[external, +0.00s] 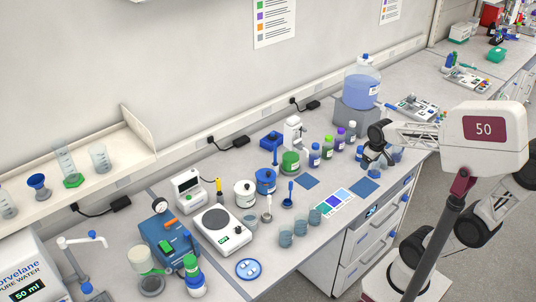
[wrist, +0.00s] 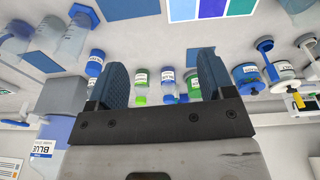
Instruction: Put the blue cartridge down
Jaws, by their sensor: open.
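My gripper (external: 373,160) hangs low over the bench in front of the carboy stand, at the right end of the bottle row. In the wrist view its two blue-grey fingers (wrist: 163,65) are apart with nothing held between them. I cannot pick out a blue cartridge for certain. Small labelled bottles show in the gap between the fingers, including a green one (wrist: 141,84) and a blue-capped one (wrist: 168,78); they look to be beyond the fingers. A blue-capped bottle (external: 315,155) stands at the left end of the row. Two flat blue pads (external: 307,182) (external: 365,187) lie in front.
A blue-liquid carboy (external: 362,85) stands on a grey block behind my gripper. Clear beakers (external: 396,153) are close to its right. A colour card (external: 336,201) lies near the front edge. White (external: 245,193) and blue (external: 265,181) jars and a balance (external: 217,222) stand left.

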